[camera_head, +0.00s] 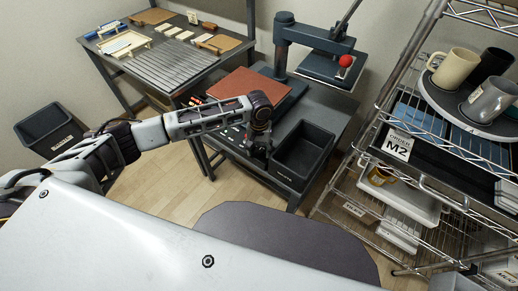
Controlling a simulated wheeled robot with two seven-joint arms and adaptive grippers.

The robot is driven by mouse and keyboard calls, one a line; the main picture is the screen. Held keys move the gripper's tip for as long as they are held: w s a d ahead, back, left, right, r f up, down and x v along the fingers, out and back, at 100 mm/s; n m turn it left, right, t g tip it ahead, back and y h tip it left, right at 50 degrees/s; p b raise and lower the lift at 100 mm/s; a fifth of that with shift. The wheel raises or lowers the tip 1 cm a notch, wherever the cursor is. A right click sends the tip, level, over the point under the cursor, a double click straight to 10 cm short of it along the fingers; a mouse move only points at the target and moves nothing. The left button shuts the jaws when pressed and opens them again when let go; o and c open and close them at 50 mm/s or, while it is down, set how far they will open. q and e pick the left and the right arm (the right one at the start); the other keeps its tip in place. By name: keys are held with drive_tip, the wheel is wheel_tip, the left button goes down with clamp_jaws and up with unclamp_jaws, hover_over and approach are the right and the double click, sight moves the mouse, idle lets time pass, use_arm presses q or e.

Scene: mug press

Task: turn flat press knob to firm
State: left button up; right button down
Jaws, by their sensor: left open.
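A blue-grey press (286,48) stands at the back of a dark workbench (325,107), with a red ball (346,60) on its raised right part. A flat reddish-brown plate (235,84) lies left of the post. My left gripper (258,158) points down over the bench's front part, left of a black bin. It is open, and nothing shows between its fingers. Small coloured controls (234,129) lie along the bench front beside my forearm. The knob and its setting cannot be made out; my arm may hide it. My right gripper is out of view.
The black bin (304,137) is set in the bench right of my gripper. A wire rack (395,85) with mugs and an M2 label (398,146) stands at right. A second table (165,65) and a dark floor bin (40,122) are at left.

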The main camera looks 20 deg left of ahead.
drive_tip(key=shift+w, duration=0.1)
use_arm(q)
drive_tip(key=shift+c, duration=0.9)
drive_tip(key=c, duration=0.8)
drive_tip(key=shift+c, duration=0.2)
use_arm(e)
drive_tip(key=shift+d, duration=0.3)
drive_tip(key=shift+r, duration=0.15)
